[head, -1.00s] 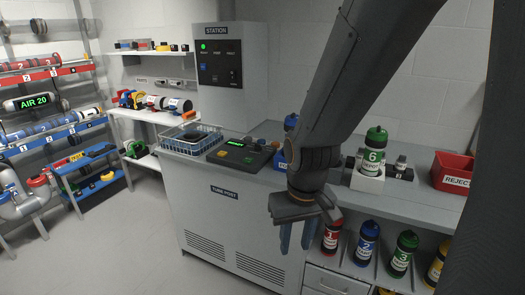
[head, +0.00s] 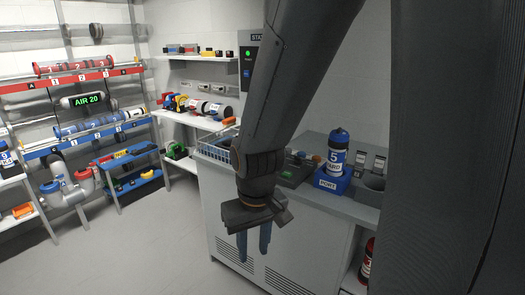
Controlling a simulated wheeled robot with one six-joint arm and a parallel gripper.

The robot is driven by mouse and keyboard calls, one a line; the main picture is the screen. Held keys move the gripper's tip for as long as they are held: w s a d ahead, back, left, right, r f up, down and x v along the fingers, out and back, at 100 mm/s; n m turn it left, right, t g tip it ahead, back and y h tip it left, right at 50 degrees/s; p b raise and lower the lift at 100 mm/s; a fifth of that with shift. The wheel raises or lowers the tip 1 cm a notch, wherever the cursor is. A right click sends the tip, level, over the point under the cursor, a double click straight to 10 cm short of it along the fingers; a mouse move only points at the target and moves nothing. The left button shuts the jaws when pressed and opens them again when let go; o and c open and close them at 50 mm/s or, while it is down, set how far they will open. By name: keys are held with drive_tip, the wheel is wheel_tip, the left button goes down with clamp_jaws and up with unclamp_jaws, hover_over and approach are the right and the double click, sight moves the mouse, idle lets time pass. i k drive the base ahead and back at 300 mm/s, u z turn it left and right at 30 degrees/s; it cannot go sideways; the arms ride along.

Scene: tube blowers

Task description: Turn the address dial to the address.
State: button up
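I cannot make out an address dial in the head view. A control box (head: 296,172) with a green part sits on the bench left of the port, partly hidden behind my arm. My gripper (head: 254,243) points down in front of the grey bench cabinet, left of the canister and lower. Its two blue-grey fingers are apart with nothing between them.
The station cabinet (head: 249,65) is mostly covered by my arm. A wire basket (head: 216,150) sits at the bench's left end. A red canister (head: 366,262) is under the bench. The floor at left is clear.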

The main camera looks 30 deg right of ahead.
sight(297, 161)
drive_tip(key=u, duration=0.05)
drive_tip(key=i, duration=1.25)
drive_tip(key=z, duration=0.45)
